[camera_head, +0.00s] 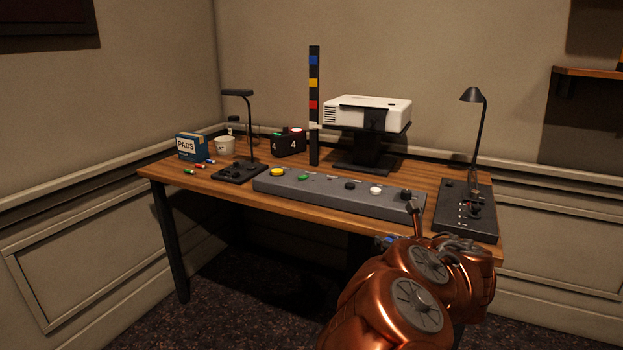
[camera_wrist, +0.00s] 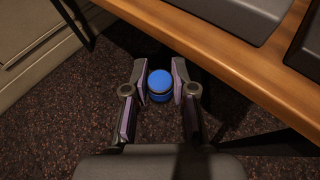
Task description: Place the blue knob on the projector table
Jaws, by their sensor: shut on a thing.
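The blue knob (camera_wrist: 159,86) is round with a domed top. It sits between the two fingers of my gripper (camera_wrist: 160,76) in the wrist view, held over the dark floor just off the desk's front edge. My gripper is shut on it. In the head view my copper-coloured arm hides most of the gripper, and only a small bit of blue shows beside it. The wooden desk (camera_head: 232,194) carries a white projector (camera_head: 367,110) on a black stand (camera_head: 365,165) at the back.
A long grey panel (camera_head: 330,197) with coloured knobs lies along the front of the desk. A black lamp unit (camera_head: 466,222) stands at the right. At the left are a second black lamp (camera_head: 240,172), a blue PADS box (camera_head: 191,146), a white cup (camera_head: 225,145) and markers.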

